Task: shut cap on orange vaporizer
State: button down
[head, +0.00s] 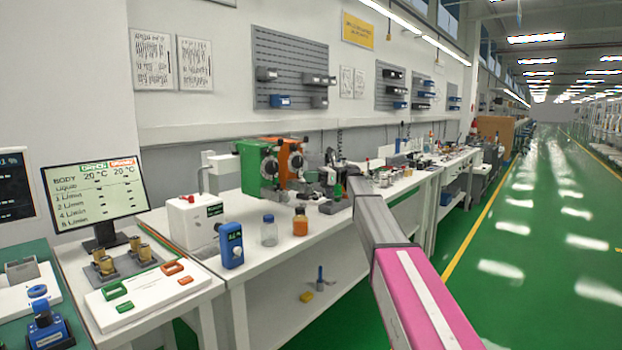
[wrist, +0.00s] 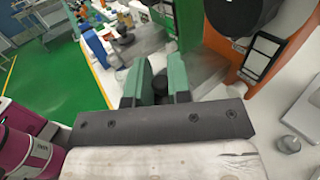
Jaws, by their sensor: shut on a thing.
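The orange vaporizer (head: 291,158) stands on the white bench, just behind and right of the green vaporizer (head: 258,168). In the wrist view the orange vaporizer (wrist: 224,47) is at upper right, with a large black dial and a dark-framed label. My gripper (wrist: 157,84) has two green fingers pointing away from the camera, left of the orange body. They are shut on a small dark cap-like part (wrist: 160,82), mostly hidden between them. Whether this part is joined to the vaporizer cannot be told. In the head view my gripper (head: 337,187) is right of the vaporizers, small and partly hidden.
A clear bottle (head: 269,231) and an orange bottle (head: 300,222) stand on the bench in front of the vaporizers. A blue handheld device (head: 231,246) and a white box (head: 194,220) are further left. The green floor at right is open.

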jog(key=shift+w+a+n+g+h, duration=0.15)
jog(key=shift+n+g+h, duration=0.25)
jog(key=shift+n+g, duration=0.35)
jog(key=shift+a+n+g+h, duration=0.15)
jog(key=shift+n+g+h, duration=0.3)
jog(key=shift+g, duration=0.5)
jog(key=c, duration=1.1)
grip_release()
jog(key=shift+f, duration=0.1)
